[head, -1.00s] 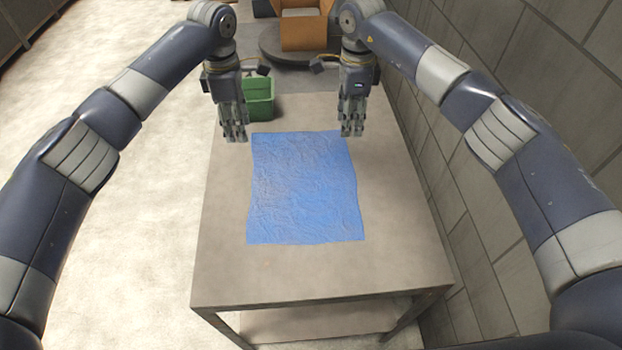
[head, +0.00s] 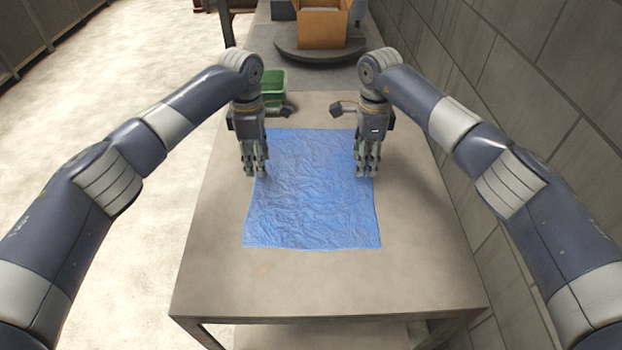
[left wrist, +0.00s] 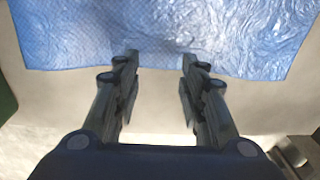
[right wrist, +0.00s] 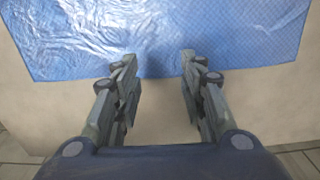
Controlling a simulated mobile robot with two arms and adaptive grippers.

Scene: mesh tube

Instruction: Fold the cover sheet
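The blue cover sheet (head: 312,205) lies spread flat and slightly wrinkled on the grey table. My left gripper (head: 256,174) points down at the sheet's left edge, toward its far part. In the left wrist view, the open fingers (left wrist: 158,62) reach over the edge of the sheet (left wrist: 160,25) with nothing between them but sheet surface below. My right gripper (head: 368,174) points down at the sheet's right edge. In the right wrist view, its fingers (right wrist: 160,62) are apart over the edge of the sheet (right wrist: 160,25). I cannot tell whether the fingertips touch the sheet.
The table (head: 225,285) is bare around the sheet, with free room in front. A green bin (head: 272,88) stands behind my left gripper. A cardboard box (head: 322,27) sits on a round dark platform (head: 290,50) beyond. A block wall (head: 540,90) runs along the right.

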